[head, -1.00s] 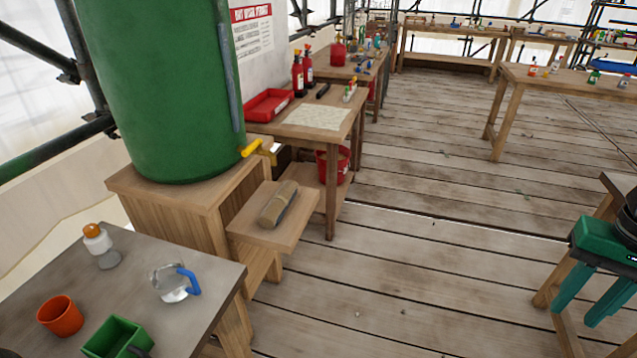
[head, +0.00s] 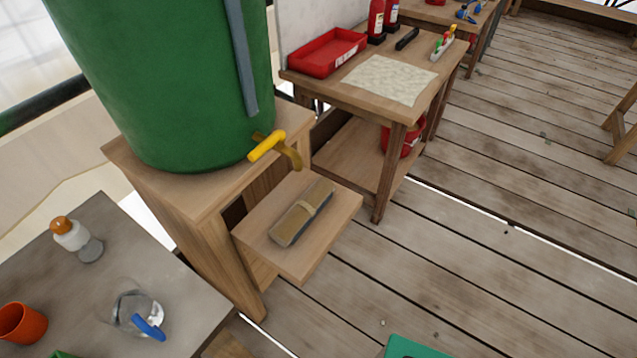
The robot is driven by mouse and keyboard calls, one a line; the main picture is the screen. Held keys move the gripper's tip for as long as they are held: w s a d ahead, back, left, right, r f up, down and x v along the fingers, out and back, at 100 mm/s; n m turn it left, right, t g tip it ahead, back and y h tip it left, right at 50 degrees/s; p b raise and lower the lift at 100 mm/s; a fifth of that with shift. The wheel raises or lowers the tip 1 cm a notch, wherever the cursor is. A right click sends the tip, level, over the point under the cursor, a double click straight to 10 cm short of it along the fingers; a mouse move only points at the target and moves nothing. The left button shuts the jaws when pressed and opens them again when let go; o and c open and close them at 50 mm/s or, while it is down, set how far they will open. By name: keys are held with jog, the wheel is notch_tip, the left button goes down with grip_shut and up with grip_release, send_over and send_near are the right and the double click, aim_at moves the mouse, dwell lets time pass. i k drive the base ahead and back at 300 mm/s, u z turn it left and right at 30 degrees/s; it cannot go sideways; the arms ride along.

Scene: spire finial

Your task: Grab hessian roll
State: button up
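The shelf juts out below the yellow-handled tap of the green barrel. Nothing covers the roll. Only a green edge of what looks like my gripper (head: 415,349) shows at the bottom of the head view, right of and nearer than the shelf, apart from the roll. Its fingers are out of frame.
The green barrel (head: 160,80) stands on a wooden stand behind the shelf, its tap (head: 268,146) overhanging the back. A grey table (head: 120,250) at lower left holds a glass jug (head: 138,312), a bottle (head: 72,236) and an orange cup (head: 20,323). Plank floor at right is open.

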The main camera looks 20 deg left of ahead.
aim_at(296, 221)
jog(key=u, duration=0.25)
jog(key=i, duration=1)
jog(key=u, duration=0.35)
